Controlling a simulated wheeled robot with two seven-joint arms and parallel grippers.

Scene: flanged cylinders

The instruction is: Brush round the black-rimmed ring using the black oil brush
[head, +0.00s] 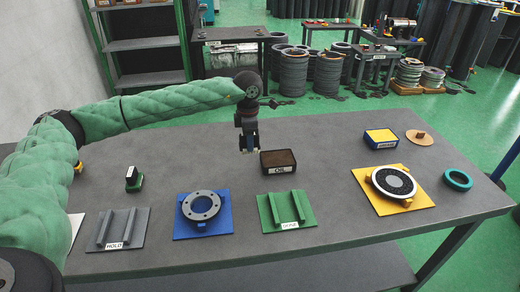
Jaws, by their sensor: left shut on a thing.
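The black-rimmed ring (372,181) is a round piece with a dark edge, a pale band and a dark speckled middle. It lies on a yellow plate (422,199) at the right of the table. My left gripper (249,148) points down over the middle of the table, just left of the oil tray (280,167), a dark box labelled OIL with a brown top. It is shut on a small dark thing, which I take to be the black oil brush; the fingers hide most of it. My right gripper is not in view.
A grey flange (187,207) sits on a blue plate. The HOLD rack (128,225) and green DONE rack (298,209) flank it. A small green-based block (133,184) stands left. A blue-yellow box (381,140), a wooden disc (419,136) and a teal ring (457,179) are at right.

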